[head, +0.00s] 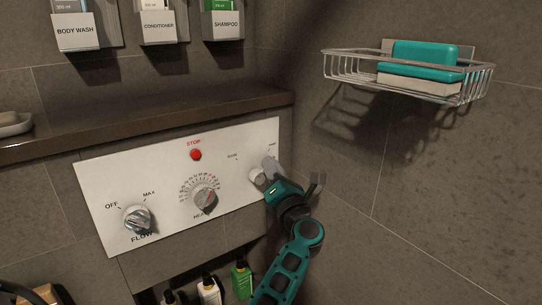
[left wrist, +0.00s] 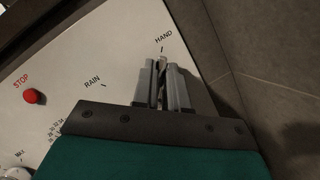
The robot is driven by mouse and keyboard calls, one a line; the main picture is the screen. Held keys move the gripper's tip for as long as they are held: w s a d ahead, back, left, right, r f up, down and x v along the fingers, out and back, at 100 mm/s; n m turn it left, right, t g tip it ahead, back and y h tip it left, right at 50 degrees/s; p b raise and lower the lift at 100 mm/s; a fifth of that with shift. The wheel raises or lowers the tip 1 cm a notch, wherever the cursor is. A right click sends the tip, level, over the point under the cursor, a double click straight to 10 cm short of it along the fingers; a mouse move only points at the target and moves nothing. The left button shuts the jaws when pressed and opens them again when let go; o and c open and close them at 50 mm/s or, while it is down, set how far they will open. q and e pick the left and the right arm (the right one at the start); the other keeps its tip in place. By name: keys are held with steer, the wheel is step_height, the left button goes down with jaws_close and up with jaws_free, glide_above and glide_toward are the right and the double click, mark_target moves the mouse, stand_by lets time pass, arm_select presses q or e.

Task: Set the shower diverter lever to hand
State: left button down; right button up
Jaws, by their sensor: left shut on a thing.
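The diverter is on the right end of the white control panel (head: 120,178), with RAIN and HAND marks. Its pale round hub (head: 257,176) shows beside my left gripper (head: 270,168) in the head view. In the left wrist view, the metal lever (left wrist: 162,67) lies between the grey fingers of my left gripper (left wrist: 163,80), which are shut on it. The lever's tip points at the HAND mark (left wrist: 164,42), away from the RAIN mark (left wrist: 92,82). The fingers hide most of the lever. My right gripper is not in view.
The panel also has a red STOP button (head: 196,155), a heat dial (head: 205,197) and a flow knob (head: 138,218). A dark ledge (head: 150,120) runs above. A wire soap basket (head: 400,82) juts from the right wall. Bottles (head: 241,280) stand in a niche below.

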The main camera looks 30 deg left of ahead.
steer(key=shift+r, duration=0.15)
arm_select(q)
steer(key=c, duration=1.2)
jaws_free()
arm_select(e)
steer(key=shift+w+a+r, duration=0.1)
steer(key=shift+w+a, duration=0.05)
arm_select(q)
steer(key=shift+o, duration=0.2)
steer(key=shift+f, duration=0.1)
